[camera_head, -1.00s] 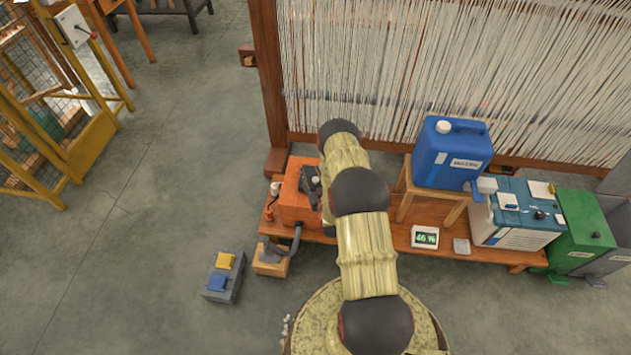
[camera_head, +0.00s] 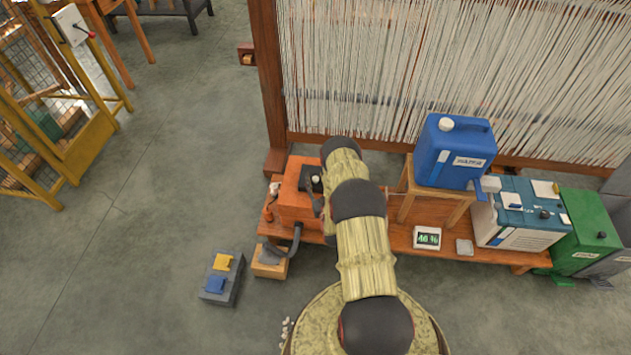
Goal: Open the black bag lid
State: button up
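I cannot pick out a black bag or its lid for sure. A dark grey container (camera_head: 612,264) with a pale label stands at the right edge, partly behind the green one and cut off by the frame. My arm reaches up from the bottom middle over the bench and hides part of it. A small dark shape at the arm's far end, perhaps my gripper (camera_head: 314,180), shows over the orange box (camera_head: 297,205). Most of it is hidden by my arm, and I cannot see its fingers.
A blue jug (camera_head: 453,150) stands on a wooden stool. A blue-and-white box (camera_head: 517,215) and a green container (camera_head: 582,238) stand right of it. A display (camera_head: 427,238) lies on the bench (camera_head: 480,256). A loom stands behind. The floor at left is mostly clear.

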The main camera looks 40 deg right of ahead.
jog(key=shift+w+d, duration=0.1)
jog(key=shift+w, duration=0.05)
jog(key=shift+c, duration=0.8)
grip_shut()
